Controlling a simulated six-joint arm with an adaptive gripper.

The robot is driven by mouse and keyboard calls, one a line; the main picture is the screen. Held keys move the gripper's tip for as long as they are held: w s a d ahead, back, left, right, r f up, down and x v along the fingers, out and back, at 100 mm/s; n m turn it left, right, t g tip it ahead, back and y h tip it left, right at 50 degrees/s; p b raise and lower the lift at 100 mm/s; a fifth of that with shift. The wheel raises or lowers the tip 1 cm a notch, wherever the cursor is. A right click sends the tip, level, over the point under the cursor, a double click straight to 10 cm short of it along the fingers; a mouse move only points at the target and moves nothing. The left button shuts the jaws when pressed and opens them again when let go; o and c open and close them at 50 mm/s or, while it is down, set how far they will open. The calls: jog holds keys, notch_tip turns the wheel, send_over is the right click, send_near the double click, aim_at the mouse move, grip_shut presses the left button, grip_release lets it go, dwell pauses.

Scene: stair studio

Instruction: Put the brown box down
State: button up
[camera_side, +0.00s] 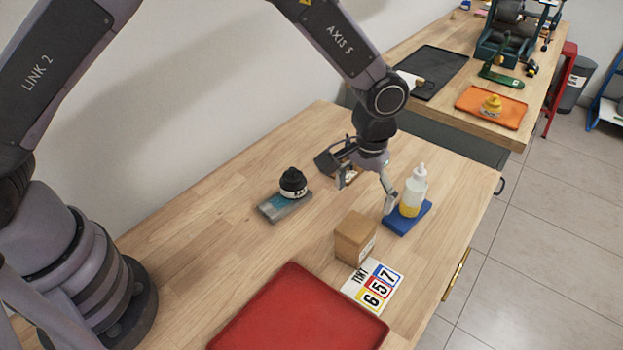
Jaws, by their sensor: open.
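The brown box (355,238) stands upright on the wooden table, at the upper edge of a white card with coloured number squares (374,285). My gripper (365,190) is open above the table, behind the box in the picture and apart from it. One finger hangs down between the box and the white bottle; the other is to the left. Nothing shows between the fingers.
A white bottle with yellow contents (413,190) stands on a blue block (407,219), close to my right finger. A black-lidded jar (293,183) sits on a grey-blue block (285,206). A dark object (329,163) lies behind my gripper. A red tray (300,318) lies in front.

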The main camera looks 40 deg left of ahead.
jog(key=s+a+r+t, duration=0.1)
jog(key=s+a+r, duration=0.2)
jog(key=a+r, duration=0.7)
jog(key=s+a+r+t, duration=0.2)
jog(key=s+a+r, duration=0.2)
jog(key=a+r, duration=0.65)
jog(key=s+a+r+t, duration=0.1)
jog(key=s+a, duration=0.3)
jog(key=s, duration=0.4)
jog(key=s+a+r+t, duration=0.1)
jog(key=s+a+r, duration=0.3)
jog(key=s, duration=0.5)
jog(key=shift+s+t, duration=0.2)
jog(key=shift+t, duration=0.1)
jog(key=shift+r, duration=0.15)
